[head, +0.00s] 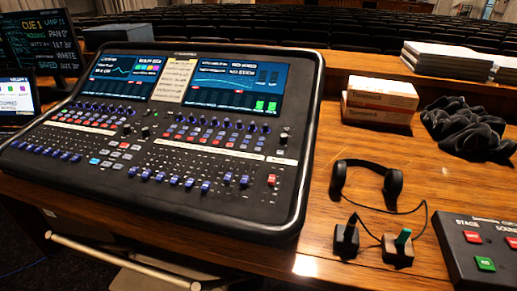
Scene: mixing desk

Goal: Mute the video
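A large black mixing console (215,215) lies on the wooden desk, with rows of blue knobs, red buttons and blue faders. Two lit screens are at its back, a left one (125,77) and a right one (240,84). A paper label sheet (176,80) sits between them. A red button (272,180) stands apart near the console's right edge, below a pale label strip (282,160). The channel labels are too small to read, so I cannot tell which control belongs to the video. Neither of my grippers is in view.
Black headphones (393,183) and two small black holders (346,240) are right of the console. A button box (475,250), stacked boxes (380,98) and dark cloth (467,128) lie further right. Monitors (40,42) stand at the far left. Bare desk (310,225) shows beside the headphones.

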